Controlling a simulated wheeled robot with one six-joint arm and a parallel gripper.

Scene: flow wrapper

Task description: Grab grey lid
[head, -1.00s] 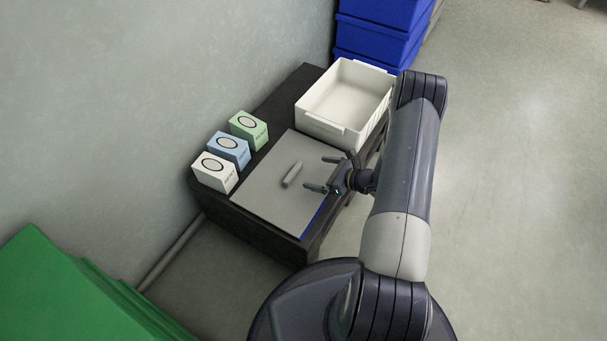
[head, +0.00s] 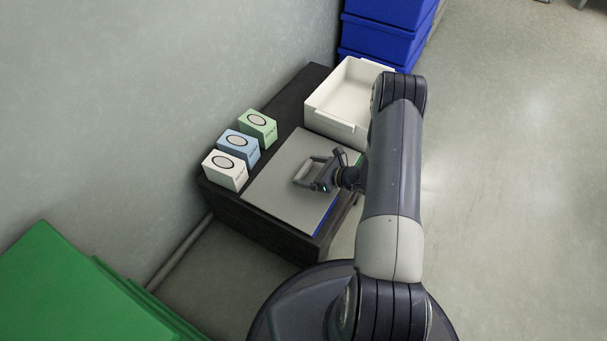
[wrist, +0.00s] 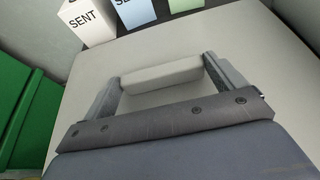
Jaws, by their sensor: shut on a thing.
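The grey lid (head: 283,193) is a flat square panel lying on the dark table, with a blue edge showing along its lower right side. It has a grey bar handle (wrist: 161,74) at its middle. My gripper (head: 309,171) is over the lid, its two fingers shut on the two ends of the handle. In the wrist view, my gripper (wrist: 161,79) spans the whole handle, one finger at each end. The lid looks flat; I cannot tell any gap beneath it.
White (head: 225,171), blue (head: 239,148) and green (head: 258,127) boxes stand along the lid's wall side. An empty white bin (head: 335,126) stands behind the lid on the table (head: 262,228). Blue crates (head: 380,40) are stacked beyond. A green object (head: 75,285) is at lower left.

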